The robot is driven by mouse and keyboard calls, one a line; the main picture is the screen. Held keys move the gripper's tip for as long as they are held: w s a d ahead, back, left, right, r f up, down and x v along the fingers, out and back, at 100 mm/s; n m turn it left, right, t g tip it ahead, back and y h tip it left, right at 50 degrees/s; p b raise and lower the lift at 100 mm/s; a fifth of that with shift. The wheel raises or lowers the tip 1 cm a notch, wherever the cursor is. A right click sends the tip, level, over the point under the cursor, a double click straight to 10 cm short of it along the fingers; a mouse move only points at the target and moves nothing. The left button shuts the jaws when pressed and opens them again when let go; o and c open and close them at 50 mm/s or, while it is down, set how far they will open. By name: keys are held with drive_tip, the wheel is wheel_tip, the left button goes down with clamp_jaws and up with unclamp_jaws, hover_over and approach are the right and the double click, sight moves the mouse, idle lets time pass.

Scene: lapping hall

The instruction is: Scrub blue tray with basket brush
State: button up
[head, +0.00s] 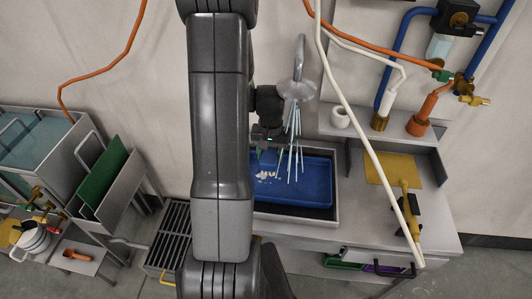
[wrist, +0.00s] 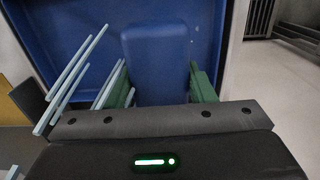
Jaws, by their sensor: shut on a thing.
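The blue tray (head: 308,197) lies in a grey sink-like basin, with pale patches (head: 267,175) on its left part. It also fills the top of the wrist view (wrist: 205,18). My gripper (head: 264,148) is over the tray's back left part. In the wrist view my gripper (wrist: 160,84) has its green fingers shut on a blue block, which I take to be the brush (wrist: 157,50). Its bristles are hidden, and I cannot tell whether it touches the tray. In the head view the brush cannot be made out.
A tap (head: 298,85) sends pale blue water streams (head: 292,130) down just right of my gripper. A white hose (head: 360,135) crosses in front on the right. A bench with a yellow plate (head: 388,168) is to the right. A slotted metal rack (head: 168,235) and a grey bin (head: 115,190) stand left.

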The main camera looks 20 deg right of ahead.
drive_tip(key=shift+w+d+b, duration=0.3)
drive_tip(key=shift+d+b, duration=0.15)
drive_tip(key=shift+d, duration=0.15)
drive_tip(key=f+b, duration=0.1)
drive_tip(key=f, duration=0.1)
drive_tip(key=f+b, duration=0.1)
drive_tip(key=f, duration=0.1)
drive_tip(key=shift+s, duration=0.2)
drive_tip(key=shift+f+b, duration=0.5)
drive_tip(key=shift+f+b, duration=0.95)
drive_tip(key=shift+f, duration=0.1)
drive_tip(key=shift+a, duration=0.15)
drive_tip(key=shift+w+a+r, duration=0.1)
drive_tip(key=shift+w+a, duration=0.3)
drive_tip(key=shift+a, duration=0.35)
drive_tip(key=shift+w+a, duration=0.35)
drive_tip(key=shift+a, duration=0.35)
drive_tip(key=shift+a+b, duration=0.1)
drive_tip(key=shift+b, duration=0.3)
drive_tip(key=shift+s+d+f+b, duration=0.2)
drive_tip(key=shift+s+d, duration=0.25)
drive_tip(key=shift+d, duration=0.35)
drive_tip(key=shift+s+d+f+b, duration=0.15)
drive_tip(key=shift+s+d, duration=0.3)
drive_tip(key=shift+d, duration=0.35)
drive_tip(key=shift+c, duration=0.5)
